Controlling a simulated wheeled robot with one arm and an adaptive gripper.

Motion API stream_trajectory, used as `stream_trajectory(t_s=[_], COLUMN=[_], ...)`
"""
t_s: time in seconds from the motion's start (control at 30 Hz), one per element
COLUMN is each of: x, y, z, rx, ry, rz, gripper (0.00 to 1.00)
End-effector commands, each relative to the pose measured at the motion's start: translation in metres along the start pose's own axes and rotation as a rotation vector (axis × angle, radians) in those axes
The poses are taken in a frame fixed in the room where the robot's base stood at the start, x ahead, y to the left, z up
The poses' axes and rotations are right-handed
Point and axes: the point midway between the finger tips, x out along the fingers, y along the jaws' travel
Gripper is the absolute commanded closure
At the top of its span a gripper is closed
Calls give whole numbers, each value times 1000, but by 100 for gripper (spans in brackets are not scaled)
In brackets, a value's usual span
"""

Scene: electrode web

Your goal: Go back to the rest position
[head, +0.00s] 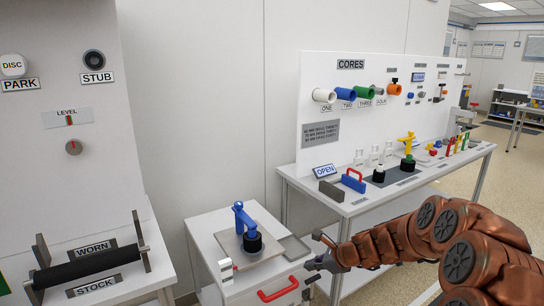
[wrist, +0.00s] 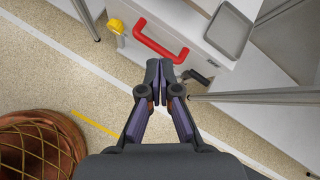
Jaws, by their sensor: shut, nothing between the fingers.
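My gripper (head: 318,250) reaches in from the right in the head view, in front of the bench and to the right of the small white cabinet. In the wrist view my gripper (wrist: 166,66) points toward the cabinet, its fingertips together with nothing between them. The cabinet's red handle (head: 278,289) is close to the fingertips. The red handle (wrist: 160,40) shows just above the fingertips in the wrist view; I cannot tell whether they touch it.
A blue-and-black tool (head: 245,228) stands on the cabinet top. The bench (head: 385,208) carries a CORES board (head: 375,130) and several small items. A roller (head: 88,265) lies at the left.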

Motion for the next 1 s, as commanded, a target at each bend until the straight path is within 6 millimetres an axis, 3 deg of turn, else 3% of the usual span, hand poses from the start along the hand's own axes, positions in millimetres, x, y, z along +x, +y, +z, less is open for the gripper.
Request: stream_trajectory(t_s=[0.03,0.2,0.47,0.77,1.0], x=[-13,-48,-106,-180,-244], y=[12,58,131,208,261], z=[20,62,98,102,84], rx=[-74,-328,-698,-1085,-1349], ry=[-7,-21,-20,12,53], rz=[27,127,282,476,652], gripper=[100,100,100,100,100])
